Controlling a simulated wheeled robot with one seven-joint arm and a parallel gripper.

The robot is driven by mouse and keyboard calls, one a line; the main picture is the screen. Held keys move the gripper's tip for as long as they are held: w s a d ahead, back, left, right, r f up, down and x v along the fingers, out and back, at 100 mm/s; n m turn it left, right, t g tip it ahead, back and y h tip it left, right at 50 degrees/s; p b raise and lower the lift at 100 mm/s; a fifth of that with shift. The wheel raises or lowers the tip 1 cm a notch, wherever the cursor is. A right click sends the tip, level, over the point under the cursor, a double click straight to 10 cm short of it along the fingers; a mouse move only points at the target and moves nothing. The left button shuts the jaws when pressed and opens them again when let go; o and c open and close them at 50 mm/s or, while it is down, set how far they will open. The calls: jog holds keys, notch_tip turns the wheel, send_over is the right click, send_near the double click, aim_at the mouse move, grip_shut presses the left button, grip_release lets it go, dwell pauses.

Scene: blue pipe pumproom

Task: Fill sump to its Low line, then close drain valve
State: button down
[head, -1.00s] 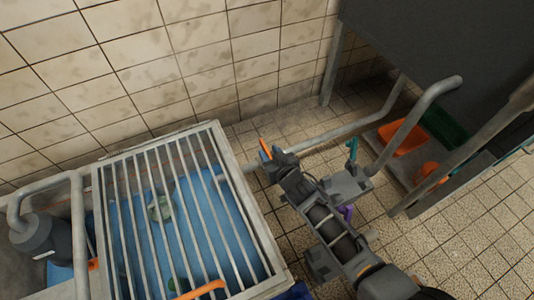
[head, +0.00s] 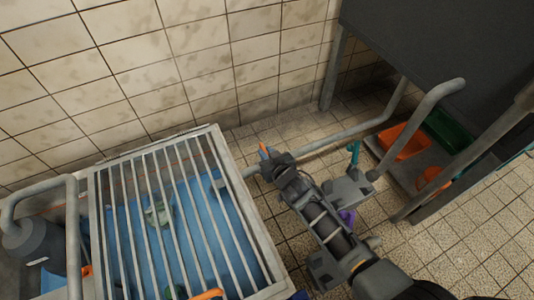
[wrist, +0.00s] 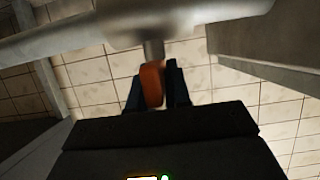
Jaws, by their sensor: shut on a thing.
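The sump (head: 108,185) is a pale-framed tank at the lower left of the head view, under a grate of metal bars. Blue water (head: 190,225) lies beneath the bars, and a pale greenish object (head: 157,212) shows in it. I cannot make out a Low line. My gripper (head: 270,158) is just right of the sump, by a grey pipe. In the wrist view my gripper (wrist: 154,88) is shut on an orange handle (wrist: 152,84) under the pipe. I cannot tell from its look whether this is the drain valve or how far it is turned.
A grey pipe (head: 345,133) runs right from the sump and rises in a bend. A teal handle (head: 354,152) is on or beside it. Orange (head: 404,141) and green (head: 447,128) bins stand on a low shelf. Tiled floor (head: 430,250) is clear at the lower right.

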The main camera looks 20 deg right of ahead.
jog(key=shift+w+a+r+n+y+p, duration=0.2)
jog(key=shift+n+y+p, duration=0.15)
jog(key=shift+p, duration=1.25)
jog(key=n+y+p, duration=0.1)
jog(key=p, duration=0.2)
jog(key=shift+y+p, duration=0.25)
jog(key=shift+p, duration=0.3)
jog(key=shift+d+n+y, duration=0.1)
jog(key=shift+n+y, duration=0.2)
jog(key=shift+n, duration=0.05)
jog(key=shift+s+f+n+g+y, duration=0.2)
jog(key=shift+n+g+y, duration=0.2)
jog(key=shift+n+y, duration=0.45)
jog(key=c, duration=1.2)
grip_release()
jog(key=shift+o, duration=0.2)
jog(key=shift+s+d+r+p, duration=0.1)
jog(key=shift+p, duration=0.25)
